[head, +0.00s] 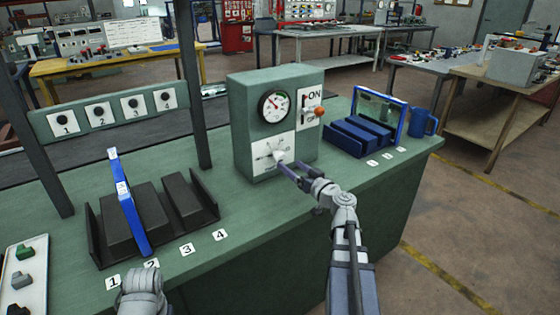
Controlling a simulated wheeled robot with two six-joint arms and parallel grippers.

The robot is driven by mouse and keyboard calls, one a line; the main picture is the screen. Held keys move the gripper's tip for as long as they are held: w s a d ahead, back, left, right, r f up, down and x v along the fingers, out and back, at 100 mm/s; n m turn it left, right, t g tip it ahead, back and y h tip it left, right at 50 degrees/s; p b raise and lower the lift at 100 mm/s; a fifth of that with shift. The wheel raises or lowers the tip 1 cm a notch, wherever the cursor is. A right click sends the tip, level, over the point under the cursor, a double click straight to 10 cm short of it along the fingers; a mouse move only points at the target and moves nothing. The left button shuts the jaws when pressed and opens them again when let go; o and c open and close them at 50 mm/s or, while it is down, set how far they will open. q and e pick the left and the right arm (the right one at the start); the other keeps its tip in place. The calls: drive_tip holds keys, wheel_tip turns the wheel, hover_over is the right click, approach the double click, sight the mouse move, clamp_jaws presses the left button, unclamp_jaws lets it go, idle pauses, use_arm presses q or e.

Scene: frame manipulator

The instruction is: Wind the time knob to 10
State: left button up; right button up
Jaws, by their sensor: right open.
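The time knob (279,156) is a small pale knob on a white dial plate (262,150) low on the front of the green control box (243,110). My right gripper (284,166) reaches the knob from the right, its fingers right at it and open. Contact with the knob cannot be made out. The dial's markings are too small to read. My left arm shows only as a grey part (143,292) at the bottom edge; whether its jaws are open cannot be seen.
The box also carries a round gauge (273,107) and an ON lever with an orange ball (319,112). A dark rack with a blue frame (128,210) stands left. A blue rack (357,137) and a blue mug (421,123) stand right. Bench space before the box is clear.

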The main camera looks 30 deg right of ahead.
sight(283, 160)
drive_tip(key=w, duration=0.6)
drive_tip(key=shift+a, duration=0.3)
drive_tip(key=shift+c, duration=0.4)
clamp_jaws()
